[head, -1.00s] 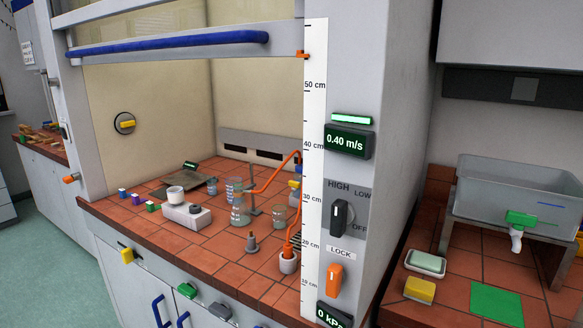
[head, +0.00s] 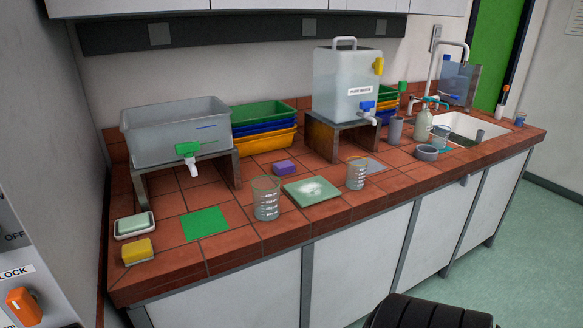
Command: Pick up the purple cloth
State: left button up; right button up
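A small purple block-like item (head: 285,167), perhaps a folded cloth or a sponge, lies on the tiled bench in front of the stacked trays. It is the most clearly purple thing in view. Neither of my grippers is in view.
A grey basin (head: 178,134) on a stand is at left, with a soap dish (head: 134,226), yellow sponge (head: 138,251) and green square (head: 205,222) before it. Beakers (head: 266,198) and a green board (head: 311,191) stand near the front edge. A sink (head: 478,127) is at right.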

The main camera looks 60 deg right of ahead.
aim_at(283, 168)
jog(key=z, duration=1.7)
